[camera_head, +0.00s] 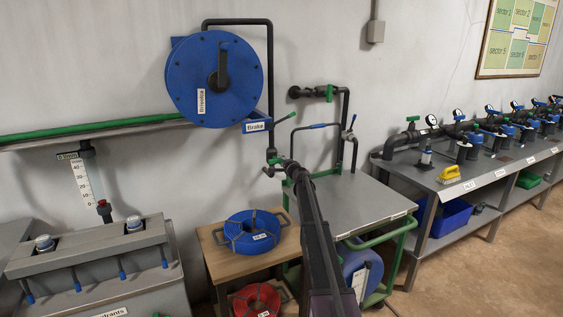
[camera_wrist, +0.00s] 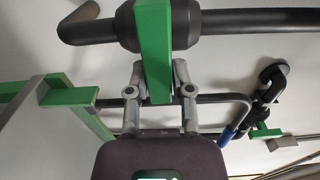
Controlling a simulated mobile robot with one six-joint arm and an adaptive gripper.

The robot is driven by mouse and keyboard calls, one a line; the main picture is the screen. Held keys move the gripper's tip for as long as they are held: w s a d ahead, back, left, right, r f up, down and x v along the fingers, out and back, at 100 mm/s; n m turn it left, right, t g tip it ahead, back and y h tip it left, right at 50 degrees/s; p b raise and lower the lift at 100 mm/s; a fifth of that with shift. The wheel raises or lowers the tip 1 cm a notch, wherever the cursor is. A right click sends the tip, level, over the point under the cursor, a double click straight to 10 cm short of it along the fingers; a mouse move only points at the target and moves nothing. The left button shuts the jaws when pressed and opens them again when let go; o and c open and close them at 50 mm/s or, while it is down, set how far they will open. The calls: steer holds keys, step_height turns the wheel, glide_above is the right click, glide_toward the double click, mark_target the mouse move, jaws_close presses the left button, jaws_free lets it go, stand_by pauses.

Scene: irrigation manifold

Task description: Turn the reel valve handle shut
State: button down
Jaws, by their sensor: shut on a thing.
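The reel valve handle is a green lever (camera_wrist: 154,45) on a dark valve body (camera_wrist: 124,27) in the wrist view. It runs up and down the picture, across the line of the black pipe (camera_wrist: 255,20). My gripper (camera_wrist: 157,76) has its two grey fingers on either side of the lever's lower part and is shut on it. In the head view the handle shows only as a small green piece (camera_head: 277,161) at my gripper (camera_head: 284,166), below the blue hose reel (camera_head: 213,85). My arm hides part of the valve there.
A grey-topped cart (camera_head: 355,205) with green rails stands right of my arm. A wooden table (camera_head: 222,262) with a blue hose coil (camera_head: 252,232) stands left below. Another green-handled valve (camera_head: 330,93) is on the wall. A bench of valves (camera_head: 470,175) stands at right.

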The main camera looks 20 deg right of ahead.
stand_by(0.5)
steer(key=c, duration=0.5)
jaws_free()
steer(key=shift+f, duration=0.1)
steer(key=shift+s, duration=0.15)
steer(key=s, duration=1.1)
steer(key=shift+s+d, duration=0.2)
steer(key=shift+s, duration=0.15)
